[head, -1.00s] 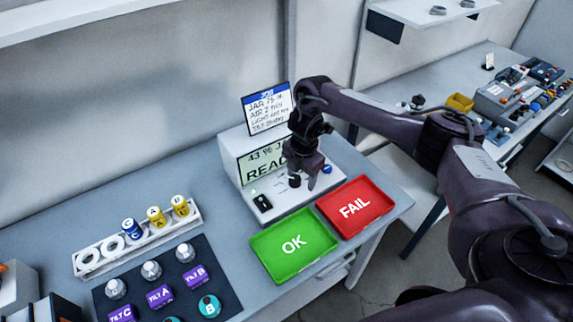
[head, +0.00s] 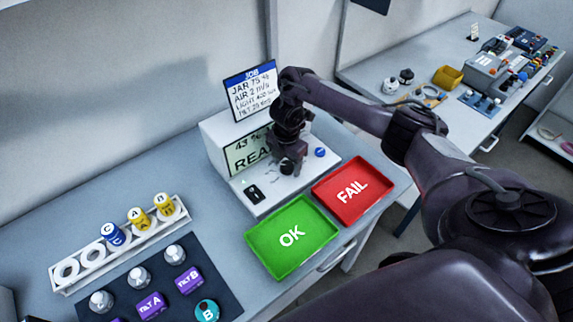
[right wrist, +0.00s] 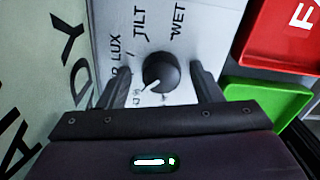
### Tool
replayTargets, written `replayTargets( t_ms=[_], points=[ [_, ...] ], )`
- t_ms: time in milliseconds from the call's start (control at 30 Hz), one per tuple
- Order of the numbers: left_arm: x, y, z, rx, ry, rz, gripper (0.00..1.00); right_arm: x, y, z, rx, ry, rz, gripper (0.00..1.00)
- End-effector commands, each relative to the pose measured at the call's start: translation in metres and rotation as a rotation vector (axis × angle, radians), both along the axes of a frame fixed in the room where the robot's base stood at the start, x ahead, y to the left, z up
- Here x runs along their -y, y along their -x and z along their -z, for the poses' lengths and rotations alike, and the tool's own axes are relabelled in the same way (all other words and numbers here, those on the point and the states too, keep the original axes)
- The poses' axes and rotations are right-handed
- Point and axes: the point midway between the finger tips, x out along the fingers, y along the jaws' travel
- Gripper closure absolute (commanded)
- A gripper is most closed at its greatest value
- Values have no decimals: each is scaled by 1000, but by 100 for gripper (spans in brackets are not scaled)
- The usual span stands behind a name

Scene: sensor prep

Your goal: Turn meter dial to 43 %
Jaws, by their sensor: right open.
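The white meter (head: 283,190) stands on the bench, its sloped face towards me. My right gripper (head: 287,170) is down at the meter's face and hides most of the dial in the head view. In the right wrist view the black dial (right wrist: 160,72) sits between the two open fingers (right wrist: 160,84), with a visible gap on each side. The dial's white pointer slants to the lower left, and "LUX", "TILT" and "WET" labels stand around it. My left gripper is out of view.
A job card (head: 252,92) stands on the meter. A black switch (head: 254,192) and blue button (head: 320,152) flank the dial. The green OK tray (head: 262,240) and red FAIL tray (head: 352,208) lie in front. A white rack (head: 92,257) with several jars is left.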

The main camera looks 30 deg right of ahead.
Motion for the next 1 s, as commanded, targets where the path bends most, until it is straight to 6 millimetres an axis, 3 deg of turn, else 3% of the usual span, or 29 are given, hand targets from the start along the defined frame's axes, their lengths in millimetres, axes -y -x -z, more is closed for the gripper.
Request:
replayTargets(
  t_ms=[100,233,567,1000],
  points=[
    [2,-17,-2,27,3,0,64,0,0,0,1,0,0,41],
    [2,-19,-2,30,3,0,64,0,0,0,1,0,0,43],
    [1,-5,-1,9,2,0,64,0,0,0,1,0,0,86],
    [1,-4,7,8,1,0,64,0,-1,0,2,0,-269,86]
  ],
)
